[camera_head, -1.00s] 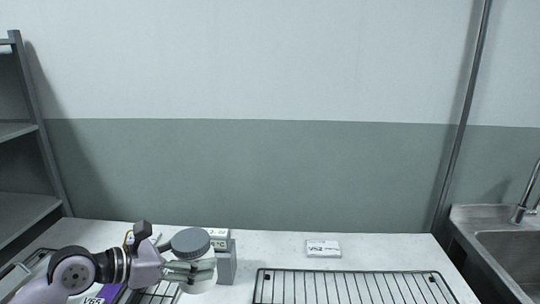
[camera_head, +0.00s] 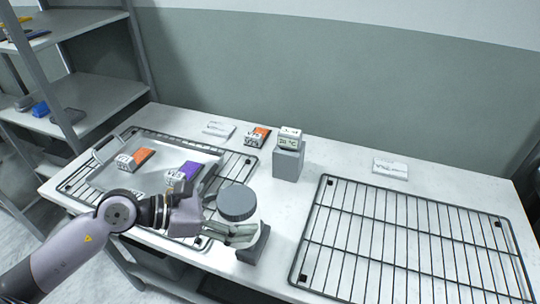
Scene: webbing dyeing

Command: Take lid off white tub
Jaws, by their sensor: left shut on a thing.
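The white tub (camera_head: 238,225) is at the front of the table, left of centre, upright. Its round grey lid (camera_head: 237,202) is on top of it. My left gripper (camera_head: 240,237) comes in from the left and is shut on the tub's body, below the lid. The fingers hide much of the tub, and I cannot tell whether its base touches the table. My right gripper is not in view.
A metal tray (camera_head: 152,196) with orange and purple labelled blocks sits on a wire rack at left. A grey stand with a small display (camera_head: 288,155) is behind the tub. An empty wire rack (camera_head: 415,245) fills the right. A grey shelf (camera_head: 95,98) stands at far left.

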